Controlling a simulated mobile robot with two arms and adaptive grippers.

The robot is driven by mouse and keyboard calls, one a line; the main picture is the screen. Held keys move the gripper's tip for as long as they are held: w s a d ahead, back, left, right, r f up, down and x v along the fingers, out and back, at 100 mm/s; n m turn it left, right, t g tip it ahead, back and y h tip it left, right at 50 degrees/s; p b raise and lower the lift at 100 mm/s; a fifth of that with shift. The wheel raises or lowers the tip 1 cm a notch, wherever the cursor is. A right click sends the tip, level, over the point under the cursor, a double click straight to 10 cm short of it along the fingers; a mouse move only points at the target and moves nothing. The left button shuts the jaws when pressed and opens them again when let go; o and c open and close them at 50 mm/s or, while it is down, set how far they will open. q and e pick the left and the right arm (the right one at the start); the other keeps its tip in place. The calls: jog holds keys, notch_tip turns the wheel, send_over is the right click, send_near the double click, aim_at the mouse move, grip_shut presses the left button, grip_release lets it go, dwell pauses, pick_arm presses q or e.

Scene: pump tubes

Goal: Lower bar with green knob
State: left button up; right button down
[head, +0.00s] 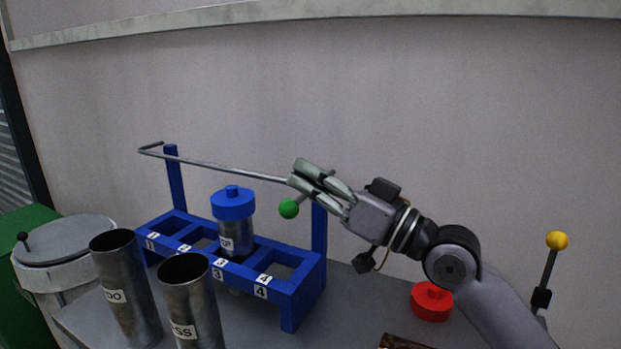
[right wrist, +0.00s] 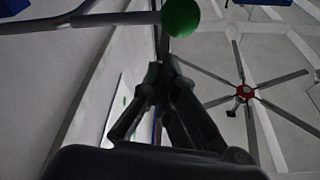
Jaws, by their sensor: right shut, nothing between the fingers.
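The metal bar (head: 225,167) runs across the top of the blue rack (head: 305,285), from the left post to near my right gripper, and stands raised above the slots. The green knob (head: 289,208) is just below and left of my right gripper's fingertips (head: 293,174). My right gripper is shut and empty, with its fingers over the bar's right end. In the right wrist view the green knob (right wrist: 180,17) is just beyond the fingertips (right wrist: 156,68). I cannot tell if the fingers touch the bar. My left gripper is not in view.
A tube with a blue cap (head: 233,203) stands in slot 3 of the rack. Two open metal tubes (head: 122,270) (head: 190,300) stand in front at left. A lidded metal pot (head: 65,240), a red cap (head: 432,302) and a yellow-knobbed lever (head: 556,240) are around it.

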pick_arm(q)
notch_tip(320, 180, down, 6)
jog(key=p, duration=0.2)
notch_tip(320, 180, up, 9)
jog(key=b, duration=0.3)
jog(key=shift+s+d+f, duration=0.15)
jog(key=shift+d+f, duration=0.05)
pick_arm(e)
jog(key=r+v, duration=0.1)
jog(key=v, duration=0.8)
jog(key=shift+d+r, duration=0.25)
jog(key=shift+d, duration=0.35)
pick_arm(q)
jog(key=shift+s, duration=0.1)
